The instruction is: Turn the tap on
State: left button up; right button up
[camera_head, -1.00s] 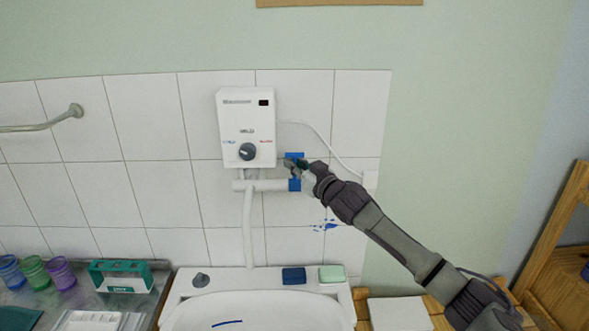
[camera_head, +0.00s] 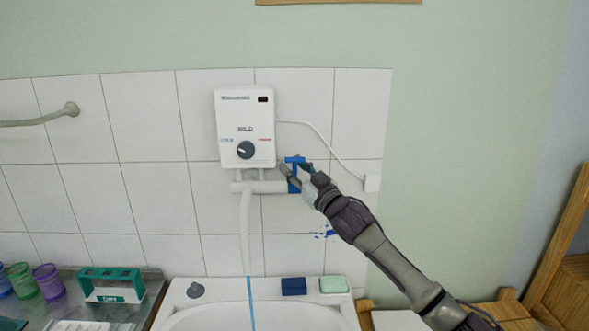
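The tap's blue handle (camera_head: 295,160) sits at the right end of the white pipe (camera_head: 262,187) below the white water heater (camera_head: 245,118). My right gripper (camera_head: 294,169) is at the handle, with its fingers close around or beside it. Whether they grip the handle cannot be told. The white spout (camera_head: 246,230) hangs from the pipe above the sink (camera_head: 196,314). A thin blue stream (camera_head: 251,302) runs down from the spout's lower end into the sink. My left gripper is not in view.
A dark blue sponge (camera_head: 293,286) and a pale green soap (camera_head: 333,285) lie on the sink's back rim. Coloured cups (camera_head: 48,281) and a green-and-white box (camera_head: 111,284) stand on the left counter. A wooden shelf (camera_head: 566,250) stands at right.

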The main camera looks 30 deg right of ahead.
jog(key=shift+s+f, duration=0.2)
jog(key=v, duration=1.1)
jog(key=shift+s, duration=0.3)
